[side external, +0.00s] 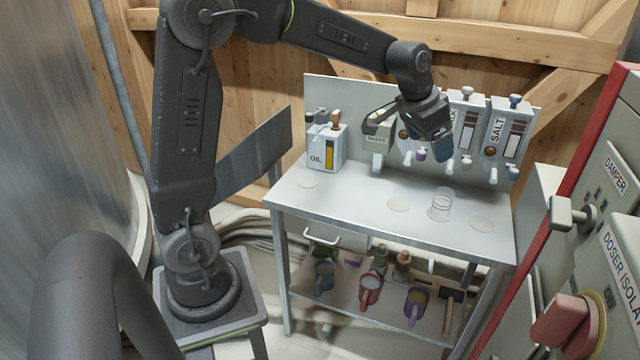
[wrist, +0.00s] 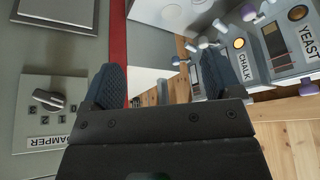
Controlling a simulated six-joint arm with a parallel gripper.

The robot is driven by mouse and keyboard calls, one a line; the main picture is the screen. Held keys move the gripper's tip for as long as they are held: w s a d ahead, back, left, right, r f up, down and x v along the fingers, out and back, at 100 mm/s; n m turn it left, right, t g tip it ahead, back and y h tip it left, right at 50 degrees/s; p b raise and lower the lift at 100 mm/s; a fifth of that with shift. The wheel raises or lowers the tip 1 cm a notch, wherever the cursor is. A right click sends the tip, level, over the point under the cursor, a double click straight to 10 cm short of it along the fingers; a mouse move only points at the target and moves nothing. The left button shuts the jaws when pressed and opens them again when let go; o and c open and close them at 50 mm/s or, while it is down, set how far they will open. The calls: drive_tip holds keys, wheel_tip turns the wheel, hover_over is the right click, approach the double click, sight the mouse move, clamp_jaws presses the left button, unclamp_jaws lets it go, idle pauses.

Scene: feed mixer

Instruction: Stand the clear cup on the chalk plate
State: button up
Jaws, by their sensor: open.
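The clear cup (side external: 441,203) stands upright on the bench right of centre in the side view. Pale round plates lie along the bench: one at the left (side external: 309,183), one left of the cup (side external: 398,204), one right of it (side external: 481,223). I cannot tell which is the chalk plate, or whether the cup has a plate under it. The chalk dispenser (wrist: 243,66) is labelled in the wrist view. My gripper (side external: 438,152) is open and empty, above the bench and apart from the cup, in front of the dispensers. Its spread fingers also show in the wrist view (wrist: 160,85).
The oil dispenser (side external: 327,148) stands at the bench's left; the salt dispenser (side external: 507,130) is at the right and yeast (wrist: 292,45) beside chalk. Knobs stick out from the dispensers. Control cabinets (side external: 600,230) stand right of the bench. Mugs (side external: 370,290) sit on the lower shelf.

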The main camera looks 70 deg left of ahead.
drive_tip(key=s+d, duration=0.3)
drive_tip(key=s, duration=1)
drive_tip(key=s+d, duration=0.3)
drive_tip(key=s, duration=1)
drive_tip(key=shift+d+r+n+t, duration=0.15)
drive_tip(key=shift+d+n+t, duration=0.2)
drive_tip(key=shift+n+t, duration=0.05)
